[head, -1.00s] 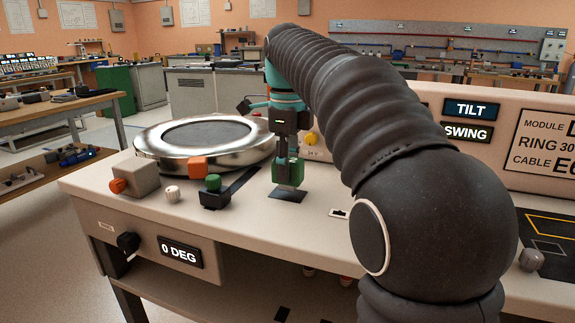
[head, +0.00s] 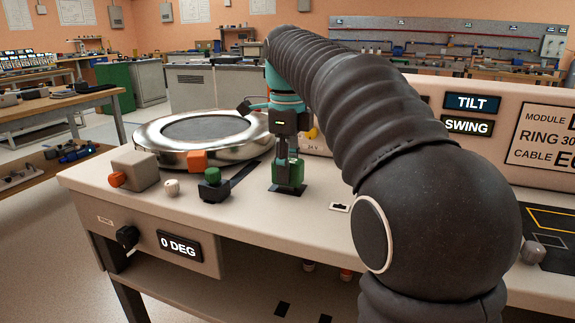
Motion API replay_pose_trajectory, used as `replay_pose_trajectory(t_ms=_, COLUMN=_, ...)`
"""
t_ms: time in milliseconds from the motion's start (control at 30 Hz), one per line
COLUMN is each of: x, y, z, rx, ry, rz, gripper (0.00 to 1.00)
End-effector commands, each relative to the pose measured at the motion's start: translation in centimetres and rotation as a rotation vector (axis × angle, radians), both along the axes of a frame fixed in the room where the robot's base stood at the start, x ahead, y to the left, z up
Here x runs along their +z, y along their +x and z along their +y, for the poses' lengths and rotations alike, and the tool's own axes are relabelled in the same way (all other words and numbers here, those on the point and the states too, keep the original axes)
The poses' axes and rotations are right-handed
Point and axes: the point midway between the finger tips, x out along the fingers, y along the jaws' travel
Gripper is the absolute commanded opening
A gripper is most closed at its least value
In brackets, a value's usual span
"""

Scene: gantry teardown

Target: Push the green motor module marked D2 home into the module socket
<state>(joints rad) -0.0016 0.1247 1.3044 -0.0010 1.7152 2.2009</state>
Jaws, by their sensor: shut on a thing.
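The green motor module (head: 295,172) stands upright over a dark patch (head: 287,190) on the bench top, in the middle of the head view. Its D2 mark is too small to read. My gripper (head: 286,160) points straight down and is shut on the module. The dark patch seems to be the module socket; its inside is hidden, and I cannot tell how deep the module sits.
A large metal ring (head: 160,155) lies left of my gripper, with an orange block (head: 197,159) at its near edge. A black fixture with a green knob (head: 213,184) stands left of the module. Right of the module, the bench top (head: 318,210) is mostly clear.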

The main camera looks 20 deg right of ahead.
Motion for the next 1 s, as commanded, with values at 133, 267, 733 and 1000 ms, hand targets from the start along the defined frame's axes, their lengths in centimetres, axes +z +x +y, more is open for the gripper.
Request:
replay_pose_trajectory(t_ms=133, x=0.1, y=0.0, z=0.0, rx=0.000, ry=0.000, rz=-0.001, gripper=0.00)
replay_pose_trajectory(t_ms=267, x=-0.1, y=0.0, z=0.0, rx=0.000, ry=0.000, rz=-0.001, gripper=0.00)
replay_pose_trajectory(t_ms=733, x=-1.4, y=0.0, z=0.0, rx=0.000, ry=0.000, rz=-0.001, gripper=0.00)
replay_pose_trajectory(t_ms=1000, x=-1.4, y=0.0, z=0.0, rx=0.000, ry=0.000, rz=-0.001, gripper=0.68)
